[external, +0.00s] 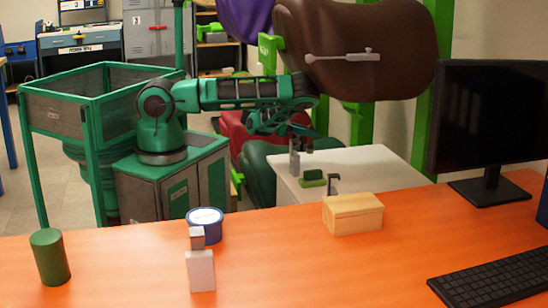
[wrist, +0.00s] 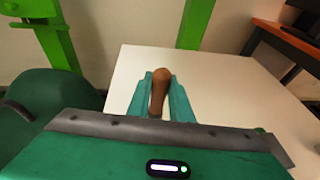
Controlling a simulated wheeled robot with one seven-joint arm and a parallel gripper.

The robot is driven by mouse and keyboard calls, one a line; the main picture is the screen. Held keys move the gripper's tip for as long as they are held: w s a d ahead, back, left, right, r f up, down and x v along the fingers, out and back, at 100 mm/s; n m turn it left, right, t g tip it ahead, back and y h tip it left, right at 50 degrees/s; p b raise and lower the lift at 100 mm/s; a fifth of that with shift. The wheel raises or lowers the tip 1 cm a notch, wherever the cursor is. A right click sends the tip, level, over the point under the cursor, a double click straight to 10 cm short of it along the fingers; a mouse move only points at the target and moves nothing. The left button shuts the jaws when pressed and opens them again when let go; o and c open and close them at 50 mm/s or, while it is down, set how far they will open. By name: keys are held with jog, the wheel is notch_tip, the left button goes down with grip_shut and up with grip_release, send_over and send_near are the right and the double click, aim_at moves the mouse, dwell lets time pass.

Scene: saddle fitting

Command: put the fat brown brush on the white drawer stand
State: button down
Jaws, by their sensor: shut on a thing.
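The fat brown brush (wrist: 160,82) shows in the wrist view as a rounded brown handle. It stands between the two teal fingers of my gripper (wrist: 161,92), which are shut on it. Its lower part is hidden by my gripper body. Behind and around it in that view lies the pale top of the white drawer stand (wrist: 215,85). In the external view my gripper (external: 298,131) is above the left back part of the white drawer stand (external: 375,163). The brush is too small and dark there to make out clearly. I cannot tell whether it touches the stand.
A small green block (external: 312,179) and an upright grey piece (external: 294,163) show near the stand's left side. The orange desk (external: 120,275) in front holds a wooden box (external: 353,215), a blue tub (external: 206,226), a green cylinder (external: 49,258) and a monitor (external: 490,115).

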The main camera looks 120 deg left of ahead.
aim_at(310, 144)
jog(key=shift+f, duration=1.8)
jog(key=c, duration=1.6)
grip_release()
jog(key=v, duration=0.2)
jog(key=shift+s+d+r, duration=0.15)
jog(key=shift+s, duration=0.2)
jog(key=shift+s+d, duration=0.45)
jog(key=shift+v, duration=0.75)
jog(key=shift+r, duration=0.2)
